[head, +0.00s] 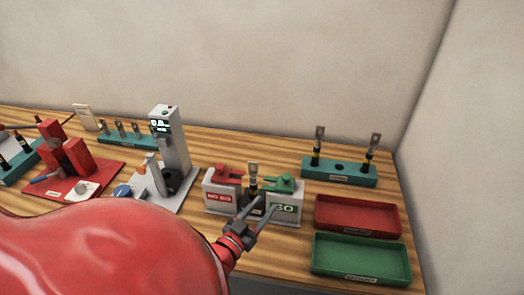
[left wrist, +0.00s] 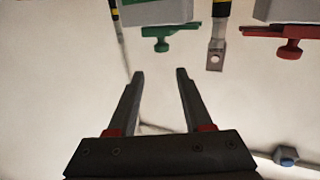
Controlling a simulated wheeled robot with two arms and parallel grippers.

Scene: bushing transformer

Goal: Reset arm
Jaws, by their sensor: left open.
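My left gripper (head: 254,212) is open and empty, in front of the gauge stands. Its two fingers also stand apart in the left wrist view (left wrist: 159,74), with nothing between them. A bushing (head: 253,178) with a metal terminal stands upright between the grey NO GO block (head: 219,197) with a red top piece and the grey GO block (head: 285,210) with a green top piece. In the left wrist view, which looks upside down, the bushing's terminal (left wrist: 216,55) hangs between the green and red pieces, apart from the fingers. My right gripper is not in view.
A teal rack (head: 339,178) holds two bushings. Red (head: 357,216) and green (head: 362,258) trays, both empty, lie at right. A grey test device (head: 170,145), a red fixture (head: 78,165) and another teal rack (head: 126,139) stand at left. My red arm covers the lower left.

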